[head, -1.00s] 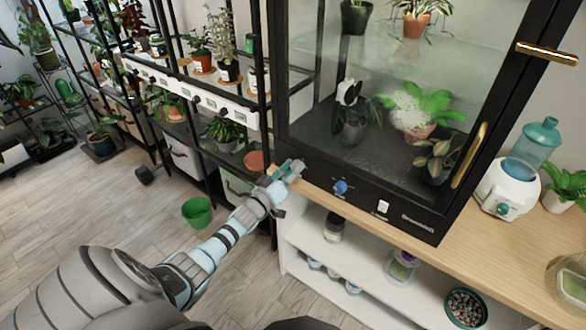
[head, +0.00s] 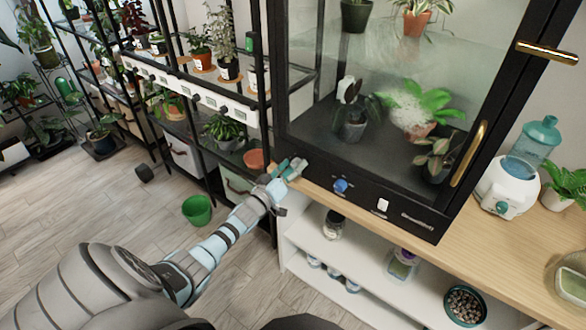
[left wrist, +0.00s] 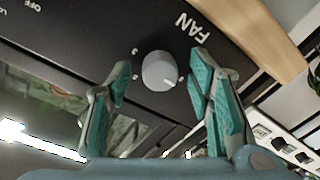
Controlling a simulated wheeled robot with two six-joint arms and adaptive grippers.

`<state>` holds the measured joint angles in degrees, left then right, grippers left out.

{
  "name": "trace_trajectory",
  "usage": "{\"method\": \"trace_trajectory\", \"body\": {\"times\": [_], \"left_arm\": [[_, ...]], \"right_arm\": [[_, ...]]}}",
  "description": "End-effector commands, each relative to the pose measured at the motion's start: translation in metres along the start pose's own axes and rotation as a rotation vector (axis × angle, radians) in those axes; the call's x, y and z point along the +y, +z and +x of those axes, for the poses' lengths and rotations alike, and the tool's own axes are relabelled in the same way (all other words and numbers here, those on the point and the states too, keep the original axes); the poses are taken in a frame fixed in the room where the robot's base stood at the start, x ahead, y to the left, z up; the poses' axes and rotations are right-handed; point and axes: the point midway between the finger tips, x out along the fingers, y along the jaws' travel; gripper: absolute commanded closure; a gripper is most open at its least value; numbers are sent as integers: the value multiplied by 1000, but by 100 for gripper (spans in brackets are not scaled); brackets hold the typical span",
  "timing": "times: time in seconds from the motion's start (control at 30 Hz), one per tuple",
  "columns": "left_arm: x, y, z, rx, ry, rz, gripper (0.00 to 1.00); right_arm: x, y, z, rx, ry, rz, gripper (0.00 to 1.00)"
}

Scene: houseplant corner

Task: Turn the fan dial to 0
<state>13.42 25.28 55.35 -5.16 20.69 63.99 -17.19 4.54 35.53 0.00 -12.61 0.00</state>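The fan dial (left wrist: 159,70) is a round pale grey knob on the cabinet's black front panel, beside the printed word FAN, in the left wrist view. A small light mark shows at its right edge; the marks around it are too small to read surely. My left gripper (left wrist: 160,88) is open, with one teal finger on each side of the dial and gaps between them and it. In the head view my left gripper (head: 291,169) is at the panel's left end and hides the dial. My right gripper is not in view.
A blue knob (head: 341,186) and a white switch (head: 383,205) sit further right on the panel. The glass plant cabinet (head: 365,130) stands on a wooden counter (head: 470,235). A white humidifier (head: 506,188) is at right. A black plant rack (head: 262,100) stands close left.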

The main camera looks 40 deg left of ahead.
Motion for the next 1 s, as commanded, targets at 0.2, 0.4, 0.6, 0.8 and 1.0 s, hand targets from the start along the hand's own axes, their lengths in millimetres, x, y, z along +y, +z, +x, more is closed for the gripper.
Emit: {"method": "trace_trajectory", "body": {"times": [0.2,0.4,0.6,0.8,1.0], "left_arm": [[-1,0,-8,0,-1,3,53],[-1,1,-57,-3,0,1,53],[0,1,-106,-5,2,2,53],[0,0,-120,-2,1,1,53],[0,0,-120,-1,0,0,53]], "right_arm": [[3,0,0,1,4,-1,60],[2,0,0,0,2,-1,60],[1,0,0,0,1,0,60],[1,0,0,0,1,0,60],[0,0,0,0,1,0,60]]}}
